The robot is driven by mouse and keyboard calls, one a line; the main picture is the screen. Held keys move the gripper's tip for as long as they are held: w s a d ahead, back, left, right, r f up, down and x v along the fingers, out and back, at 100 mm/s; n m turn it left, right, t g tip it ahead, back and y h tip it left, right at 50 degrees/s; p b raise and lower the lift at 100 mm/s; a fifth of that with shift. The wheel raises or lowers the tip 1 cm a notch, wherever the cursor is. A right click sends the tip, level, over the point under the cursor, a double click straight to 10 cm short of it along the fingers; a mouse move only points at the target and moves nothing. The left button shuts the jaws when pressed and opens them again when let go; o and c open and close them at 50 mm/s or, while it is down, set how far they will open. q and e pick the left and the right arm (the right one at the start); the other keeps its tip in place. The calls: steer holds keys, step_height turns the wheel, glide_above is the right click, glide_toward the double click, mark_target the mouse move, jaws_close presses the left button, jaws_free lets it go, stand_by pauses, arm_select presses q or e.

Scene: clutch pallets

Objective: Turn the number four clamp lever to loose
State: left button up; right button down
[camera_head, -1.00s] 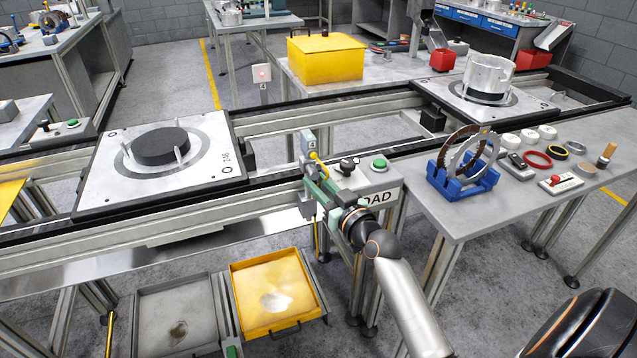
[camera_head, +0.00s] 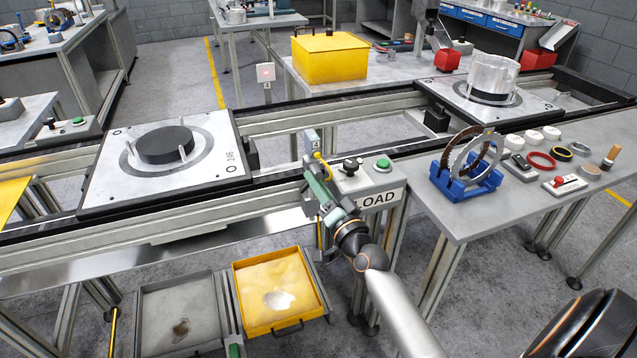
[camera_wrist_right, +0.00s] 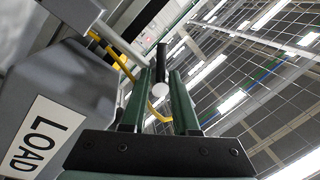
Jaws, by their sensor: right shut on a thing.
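A yellow curved part (camera_head: 318,156) shows just below the label. My right gripper (camera_head: 312,176), with green fingers, is at this clamp, just below the block. In the right wrist view its fingers (camera_wrist_right: 158,95) are closed around a dark bar with a pale round end (camera_wrist_right: 160,90), which appears to be the lever. The yellow part (camera_wrist_right: 128,72) curves behind the fingers. The lever's exact angle is hard to tell. My left gripper is out of view.
The LOAD box (camera_head: 376,197) with a black knob and green button stands close right of the gripper. A pallet (camera_head: 110,183) with a black disc lies on the conveyor at left. A yellow tray (camera_head: 245,283) is below. A blue stand (camera_head: 467,188) holds a ring on the right table.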

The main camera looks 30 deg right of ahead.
steer(key=shift+w+r+m+t+h+p, duration=0.15)
steer(key=shift+r+m+h, duration=0.15)
steer(key=shift+m, duration=0.85)
steer(key=shift+s+r+m+t+h+p, duration=0.15)
steer(key=shift+m+h, duration=0.3)
steer(key=shift+m, duration=0.75)
steer(key=shift+w+r+m+h+p, duration=0.1)
steer(key=shift+r+m+h, duration=0.2)
steer(key=shift+m, duration=1.15)
steer(key=c, duration=0.9)
jaws_free()
steer(key=shift+f, duration=0.2)
steer(key=shift+a+f, duration=0.1)
